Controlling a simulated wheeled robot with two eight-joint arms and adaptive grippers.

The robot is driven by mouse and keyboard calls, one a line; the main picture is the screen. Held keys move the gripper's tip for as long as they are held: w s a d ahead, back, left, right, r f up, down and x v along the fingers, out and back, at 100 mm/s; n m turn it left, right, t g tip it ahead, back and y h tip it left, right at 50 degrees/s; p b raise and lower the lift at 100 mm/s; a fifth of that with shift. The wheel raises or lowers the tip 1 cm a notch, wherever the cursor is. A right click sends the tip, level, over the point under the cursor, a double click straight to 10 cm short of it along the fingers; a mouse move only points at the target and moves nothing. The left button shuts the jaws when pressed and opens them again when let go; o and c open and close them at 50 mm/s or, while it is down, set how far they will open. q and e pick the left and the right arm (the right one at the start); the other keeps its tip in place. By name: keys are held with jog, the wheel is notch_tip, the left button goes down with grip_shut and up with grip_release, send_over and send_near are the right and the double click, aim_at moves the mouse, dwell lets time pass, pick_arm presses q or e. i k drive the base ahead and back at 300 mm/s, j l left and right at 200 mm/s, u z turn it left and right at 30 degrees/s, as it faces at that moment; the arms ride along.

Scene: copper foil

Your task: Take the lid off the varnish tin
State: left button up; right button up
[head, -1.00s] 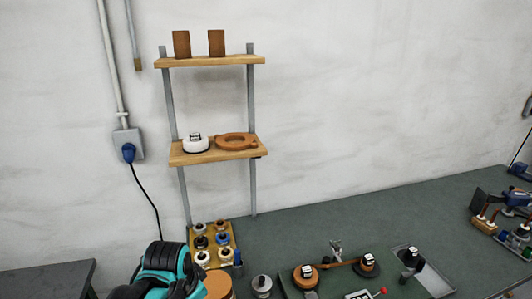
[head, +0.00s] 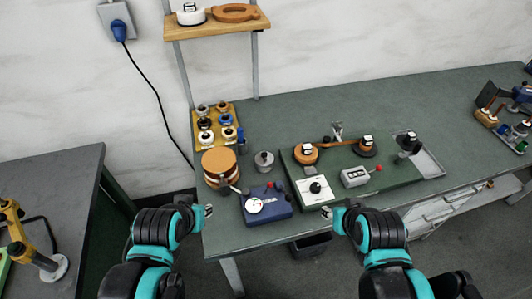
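A small round grey metal tin (head: 263,161) with a darker knob-like top stands on the green bench, behind the blue gauge box. It looks like the varnish tin, but no label is readable; its lid appears to be on. My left gripper (head: 207,211) is at the bench's front edge, left of and nearer than the tin. My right gripper (head: 328,213) is at the front edge, to the right of the tin. Both are apart from the tin and hold nothing visible. Their finger gaps are too small to judge.
The blue gauge box (head: 267,206) stands in front of the tin. A copper-brown roll stack (head: 219,162) is to its left, and a yellow tray (head: 198,135) of small spools behind. A green machine base (head: 395,176) lies to the right.

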aim_at(263, 158)
jog(key=i+l+z, duration=0.1)
jog(key=l+z, duration=0.2)
jog(key=i+l+z, duration=0.25)
jog(key=i+z, duration=0.1)
jog(key=z, duration=0.15)
